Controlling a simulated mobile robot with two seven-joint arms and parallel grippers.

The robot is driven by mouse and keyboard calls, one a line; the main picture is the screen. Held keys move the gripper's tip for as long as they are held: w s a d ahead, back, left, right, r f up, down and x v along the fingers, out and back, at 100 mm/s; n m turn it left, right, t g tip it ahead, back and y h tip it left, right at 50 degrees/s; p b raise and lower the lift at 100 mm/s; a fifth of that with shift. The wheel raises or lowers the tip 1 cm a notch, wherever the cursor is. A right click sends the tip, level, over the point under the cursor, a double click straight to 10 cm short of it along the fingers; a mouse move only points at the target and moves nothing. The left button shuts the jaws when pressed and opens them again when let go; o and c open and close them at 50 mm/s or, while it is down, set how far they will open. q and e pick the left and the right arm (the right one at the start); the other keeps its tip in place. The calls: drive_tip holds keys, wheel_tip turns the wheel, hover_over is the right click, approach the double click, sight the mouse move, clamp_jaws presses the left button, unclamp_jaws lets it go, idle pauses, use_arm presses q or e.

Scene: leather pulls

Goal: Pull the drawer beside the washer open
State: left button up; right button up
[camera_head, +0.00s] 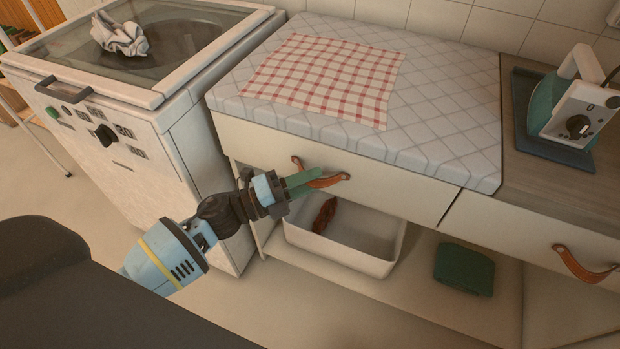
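The drawer (400,197) beside the washer has a cream front with a brown leather pull (328,181). Its front looks flush with the cabinet, so it appears closed. The washer (130,150) stands to its left, with a glass lid on top. My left gripper (305,181) is at the leather pull, its green fingers overlapping the strap's middle. I cannot tell whether the fingers are closed on the strap or only beside it. My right gripper is not in view.
A white bin (365,262) with a reddish-brown item (324,215) sits on the shelf below the drawer. A green folded item (464,269) lies right of it. A second drawer (530,228) and an iron (580,105) are at the right. The floor in front is clear.

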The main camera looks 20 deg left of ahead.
use_arm(q)
drive_tip(key=shift+w+d, duration=0.15)
drive_tip(key=shift+c, duration=0.2)
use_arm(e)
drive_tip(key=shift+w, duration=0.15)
use_arm(q)
clamp_jaws()
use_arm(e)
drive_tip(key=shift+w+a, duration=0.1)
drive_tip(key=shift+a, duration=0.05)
